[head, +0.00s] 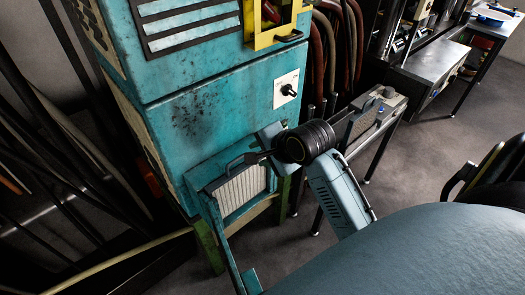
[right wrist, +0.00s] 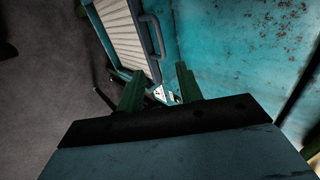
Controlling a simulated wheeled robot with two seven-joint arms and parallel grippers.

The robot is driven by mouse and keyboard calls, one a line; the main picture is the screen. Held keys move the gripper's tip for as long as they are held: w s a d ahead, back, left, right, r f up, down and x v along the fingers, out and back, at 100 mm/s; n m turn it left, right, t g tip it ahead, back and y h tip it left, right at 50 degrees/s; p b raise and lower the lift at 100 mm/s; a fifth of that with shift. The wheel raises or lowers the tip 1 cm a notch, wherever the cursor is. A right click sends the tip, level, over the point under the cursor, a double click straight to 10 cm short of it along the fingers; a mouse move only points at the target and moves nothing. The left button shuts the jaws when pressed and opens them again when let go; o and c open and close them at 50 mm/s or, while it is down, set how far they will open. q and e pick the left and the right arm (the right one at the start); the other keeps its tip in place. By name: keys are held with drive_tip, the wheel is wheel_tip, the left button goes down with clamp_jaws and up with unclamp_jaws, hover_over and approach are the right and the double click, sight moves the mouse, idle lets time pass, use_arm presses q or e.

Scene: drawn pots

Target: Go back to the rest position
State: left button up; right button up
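My right gripper (right wrist: 159,68) shows in the right wrist view with its two green fingers apart and nothing between them. Beyond them are a slatted grille panel (right wrist: 125,38) with a dark handle and the teal surface of a cabinet. In the head view my right arm, with a black ringed joint, reaches up to the front of the teal cabinet (head: 215,105), close to the grille panel (head: 241,190). The fingers cannot be made out there. I cannot tell whether they touch the cabinet. My left gripper is not in view.
The cabinet carries a black switch on a white plate (head: 287,89) and a yellow frame (head: 262,42). Dark red hoses (head: 330,45) hang beside it. A metal bench (head: 425,75) stands at the back right. Open grey floor (head: 425,140) lies on the right.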

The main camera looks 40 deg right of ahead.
drive_tip(key=shift+s+r, duration=0.25)
idle(0.4)
drive_tip(key=s+a+f+n+g+b, duration=0.1)
drive_tip(key=s+f+n+b, duration=0.15)
drive_tip(key=f, duration=1.05)
drive_tip(key=s+a+f+n+g+b, duration=0.15)
drive_tip(key=s+f+n, duration=0.25)
drive_tip(key=f, duration=1)
drive_tip(key=s+f+n+g+b, duration=0.2)
drive_tip(key=s+f+n+b, duration=0.1)
drive_tip(key=f, duration=1)
drive_tip(key=s+a+f+n+g+b, duration=0.1)
drive_tip(key=s+f+n+b, duration=0.2)
drive_tip(key=s+f, duration=0.7)
drive_tip(key=s+a+f+n+g+b, duration=0.1)
drive_tip(key=s+f+n, duration=0.6)
drive_tip(key=s, duration=1.1)
wheel_tip(320, 180, down, 4)
drive_tip(key=shift+s+f+g+h+b, duration=0.3)
drive_tip(key=shift+g+b, duration=0.35)
drive_tip(key=shift+b, duration=0.3)
drive_tip(key=shift+s+a, duration=0.1)
drive_tip(key=shift+s, duration=0.05)
